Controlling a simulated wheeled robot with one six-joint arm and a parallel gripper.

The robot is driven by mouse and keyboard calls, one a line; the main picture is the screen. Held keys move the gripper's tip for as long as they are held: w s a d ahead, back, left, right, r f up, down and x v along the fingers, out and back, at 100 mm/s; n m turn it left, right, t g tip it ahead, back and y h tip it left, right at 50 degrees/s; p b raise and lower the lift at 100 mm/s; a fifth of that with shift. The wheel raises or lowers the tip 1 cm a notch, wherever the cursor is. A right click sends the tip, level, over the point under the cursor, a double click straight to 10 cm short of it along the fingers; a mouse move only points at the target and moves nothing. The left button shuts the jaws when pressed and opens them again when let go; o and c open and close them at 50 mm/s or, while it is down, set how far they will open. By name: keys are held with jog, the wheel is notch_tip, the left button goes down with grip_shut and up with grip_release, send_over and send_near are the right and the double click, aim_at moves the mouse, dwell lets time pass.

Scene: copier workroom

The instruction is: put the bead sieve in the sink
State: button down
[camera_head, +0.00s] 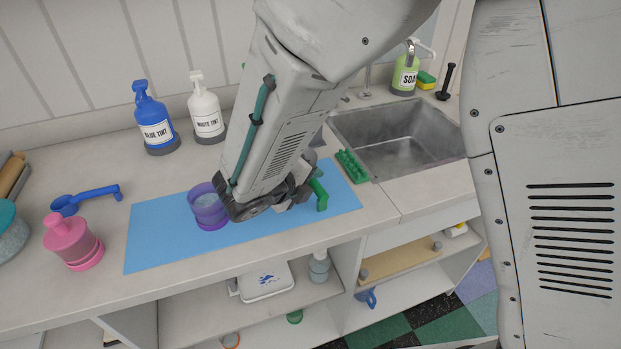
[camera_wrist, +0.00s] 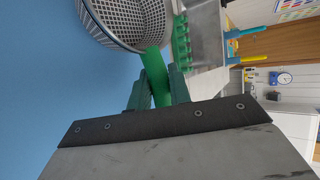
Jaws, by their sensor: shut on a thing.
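The bead sieve is a grey mesh bowl (camera_wrist: 125,22) with a green handle (camera_wrist: 155,75), over the blue mat in the wrist view. My gripper (camera_wrist: 160,85) is shut on the handle, with its fingers on either side. In the head view the green handle end (camera_head: 320,194) sticks out beside my gripper (camera_head: 298,190), and the bowl is mostly hidden behind my arm. Whether the sieve touches the mat I cannot tell. The grey metal sink (camera_head: 395,153) is to the right in the head view, and its basin looks empty.
A purple cup (camera_head: 208,208) stands on the blue mat (camera_head: 155,235) close left of my gripper. A green rack (camera_head: 351,166) lies at the sink's left edge. A soap bottle (camera_head: 405,77) and sponge (camera_head: 426,80) are behind the sink. Blue and white tint bottles (camera_head: 154,122) stand at the back.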

jog(key=shift+f, duration=0.1)
jog(key=c, duration=1.3)
grip_release()
jog(key=shift+f, duration=0.1)
jog(key=v, duration=0.8)
jog(key=shift+f, duration=0.2)
jog(key=s+d+r+m+g, duration=0.2)
jog(key=d+r+m, duration=0.1)
jog(key=d+m, duration=0.4)
jog(key=s+d+r+m+g+y, duration=0.1)
jog(key=s+d+r+m+g, duration=0.15)
jog(key=d+m, duration=0.45)
jog(key=s+d+r+m+g, duration=0.1)
jog(key=d+r+m+g, duration=0.25)
jog(key=d+m, duration=0.35)
jog(key=s+d+r+m+y, duration=0.2)
jog(key=s+m, duration=0.5)
jog(key=m, duration=0.4)
jog(key=s+d+r+m+y, duration=0.2)
jog(key=s+d+m+y, duration=0.2)
jog(key=s+m, duration=0.3)
jog(key=m, duration=0.3)
jog(key=shift+r+m+y, duration=0.2)
jog(key=shift+m+y, duration=0.2)
